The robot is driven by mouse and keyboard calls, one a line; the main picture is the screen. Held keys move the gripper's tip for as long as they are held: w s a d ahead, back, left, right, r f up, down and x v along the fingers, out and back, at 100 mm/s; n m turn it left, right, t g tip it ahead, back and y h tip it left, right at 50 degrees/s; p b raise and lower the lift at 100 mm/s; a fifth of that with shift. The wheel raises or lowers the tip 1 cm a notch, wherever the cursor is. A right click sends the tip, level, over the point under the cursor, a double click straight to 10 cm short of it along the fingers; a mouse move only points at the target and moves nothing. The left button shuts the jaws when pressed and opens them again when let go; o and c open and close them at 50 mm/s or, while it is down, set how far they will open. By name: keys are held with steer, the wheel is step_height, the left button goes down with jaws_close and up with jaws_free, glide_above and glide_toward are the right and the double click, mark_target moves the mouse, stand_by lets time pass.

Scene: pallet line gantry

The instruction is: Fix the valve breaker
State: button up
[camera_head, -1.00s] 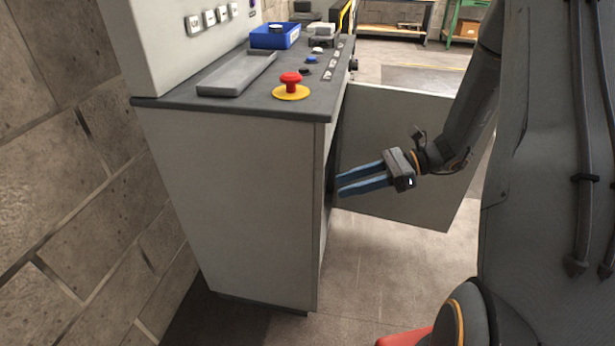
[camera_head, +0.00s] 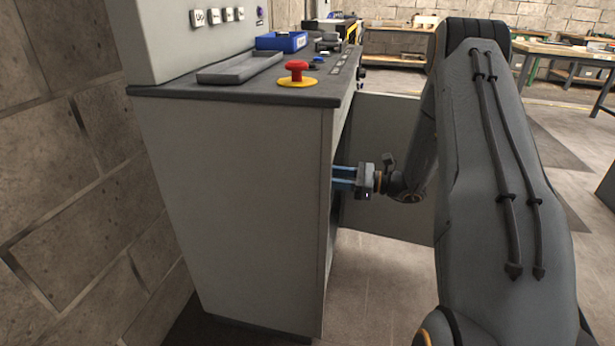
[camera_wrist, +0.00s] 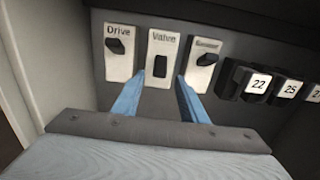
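The valve breaker (camera_wrist: 160,66) is a white plate labelled "Valve" with a black lever, in the wrist view. Its lever sits lower on its plate than the levers of its two neighbours. The Drive breaker (camera_wrist: 119,45) is to its left and a third breaker (camera_wrist: 207,59), its label blurred, to its right. My gripper (camera_wrist: 161,80) is open, its blue fingers apart on either side of the valve plate's lower part, with nothing between them. I cannot tell whether they touch the panel. In the head view my gripper (camera_head: 343,178) reaches into the grey cabinet (camera_head: 235,200); its fingertips are partly hidden.
Black numbered blocks (camera_wrist: 257,84) sit right of the breakers. The cabinet door (camera_head: 385,135) stands open behind my arm. On the cabinet top are a red emergency button (camera_head: 297,70), a grey tray (camera_head: 240,68) and a blue bin (camera_head: 281,41). A block wall (camera_head: 70,150) is at left.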

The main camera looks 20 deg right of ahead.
steer(key=shift+x, duration=2)
jaws_close()
step_height(320, 180, up, 3)
steer(key=g+h+p, duration=0.1)
steer(key=h+p, duration=0.1)
steer(key=p, duration=0.2)
steer(key=g+h+p, duration=0.1)
steer(key=h+p, duration=0.1)
steer(key=p, duration=0.2)
steer(key=shift+s+d+g+h+p, duration=0.1)
steer(key=shift+g+h+p, duration=0.3)
jaws_free()
